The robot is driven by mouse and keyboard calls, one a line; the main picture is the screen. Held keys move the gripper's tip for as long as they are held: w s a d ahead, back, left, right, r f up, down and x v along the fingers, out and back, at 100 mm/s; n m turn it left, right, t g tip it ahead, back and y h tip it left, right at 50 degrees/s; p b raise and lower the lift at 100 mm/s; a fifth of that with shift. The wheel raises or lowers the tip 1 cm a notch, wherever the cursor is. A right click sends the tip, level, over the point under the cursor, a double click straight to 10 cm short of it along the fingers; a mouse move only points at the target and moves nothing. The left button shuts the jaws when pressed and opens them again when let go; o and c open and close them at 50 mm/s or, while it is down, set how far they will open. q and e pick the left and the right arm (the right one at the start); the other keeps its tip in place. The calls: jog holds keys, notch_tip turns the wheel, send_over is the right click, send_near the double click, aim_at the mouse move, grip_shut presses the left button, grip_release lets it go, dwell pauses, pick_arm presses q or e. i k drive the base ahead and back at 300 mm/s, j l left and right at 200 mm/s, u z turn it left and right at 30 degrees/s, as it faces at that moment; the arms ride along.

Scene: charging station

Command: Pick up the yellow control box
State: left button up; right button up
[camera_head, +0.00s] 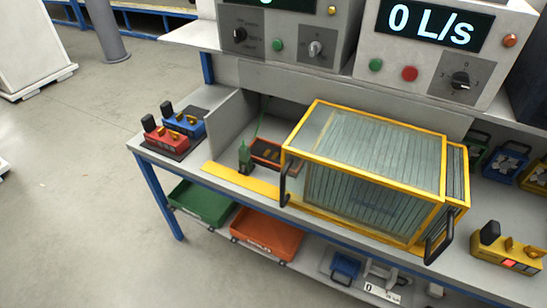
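A yellow control box (507,254) sits on the bench top near the right edge of the head view. It has a black upright piece at its left end, yellow parts on top and a red patch on its front. Its right end is close to the picture edge. Neither of my grippers shows in this view.
A yellow-framed clear case (365,165) with black handles stands left of the yellow box. Red (168,138) and blue (184,122) boxes sit at the bench's left end. Instrument panels (432,45) overhang behind. Green (202,203) and orange (266,234) trays lie below.

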aim_at(487, 244)
jog(key=z, duration=1.85)
jog(key=i+l+u, duration=0.2)
jog(key=l, duration=0.3)
jog(key=i, duration=0.05)
